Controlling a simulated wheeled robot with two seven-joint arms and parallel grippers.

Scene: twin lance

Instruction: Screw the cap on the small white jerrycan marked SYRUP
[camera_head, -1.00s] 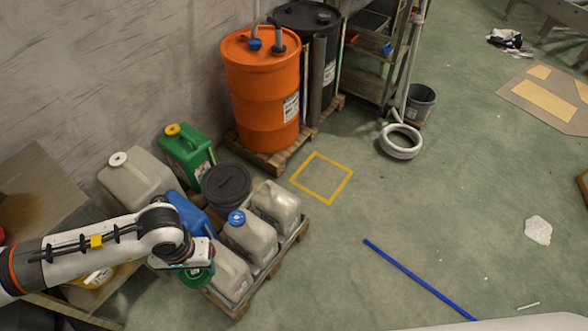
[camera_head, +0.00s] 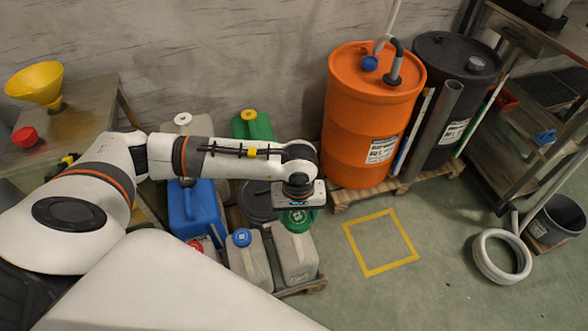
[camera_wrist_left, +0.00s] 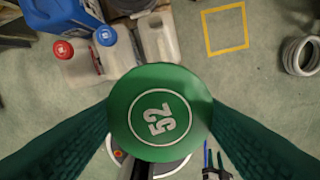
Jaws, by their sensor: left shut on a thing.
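My left gripper (camera_head: 297,208) is shut on a round green cap (camera_wrist_left: 160,113) marked 52, with its top facing the wrist camera. In the head view the green cap (camera_head: 298,221) is over the top of the rightmost small white jerrycan (camera_head: 297,258) at the front of the pallet. That jerrycan (camera_wrist_left: 158,38) is partly hidden behind the cap in the wrist view. Its mouth is hidden, and I cannot tell whether the cap touches it. I cannot read SYRUP on any jerrycan.
Beside it stands a white jerrycan with a blue cap (camera_head: 241,238), and left of that a red-capped one (camera_head: 198,246). A blue jerrycan (camera_head: 195,208) and a dark bucket (camera_head: 255,200) stand behind. An orange drum (camera_head: 360,120) is at the back. The yellow floor square (camera_head: 380,242) is empty.

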